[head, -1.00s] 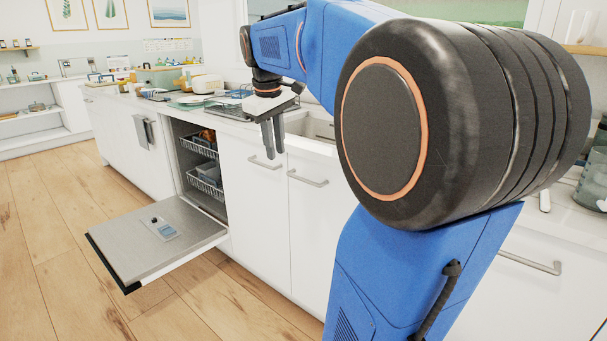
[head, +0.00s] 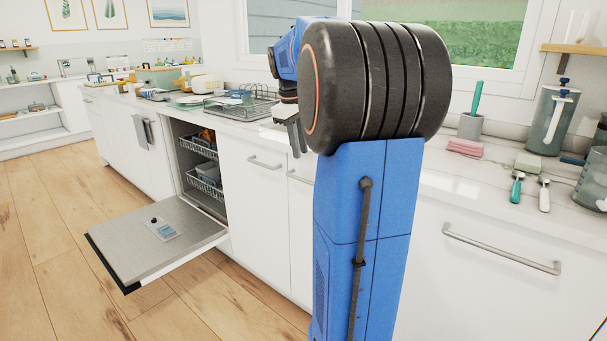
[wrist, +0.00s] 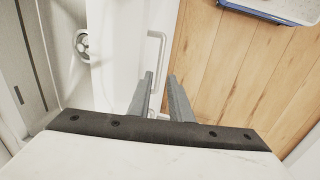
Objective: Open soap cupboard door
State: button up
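Two white cupboard doors stand under the sink counter, both looking closed in the head view. The left door (head: 253,205) has a bar handle (head: 265,163). The right door (head: 300,230) has a handle (head: 300,178), partly hidden by my arm. I cannot tell which is the soap cupboard. My gripper (head: 298,154) points down in front of the counter edge, above the right handle in the picture. In the wrist view my gripper (wrist: 160,74) is open and empty. A bar handle (wrist: 156,40) shows below and beyond its fingertips, apparently not gripped.
An open dishwasher door (head: 155,240) juts out low at the left, over clear wood floor (head: 45,255). A dish rack (head: 240,104) stands on the counter. The sink (wrist: 60,45) lies beside the cupboard front. A drawer handle (head: 500,250) is at the right.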

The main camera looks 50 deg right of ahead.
aim_at(303, 181)
jog(key=f, duration=0.3)
jog(key=d+f, duration=0.1)
jog(key=f, duration=0.5)
jog(key=shift+w+d+f, duration=0.1)
jog(key=shift+d+f, duration=0.2)
jog(key=shift+d, duration=0.1)
grip_shut()
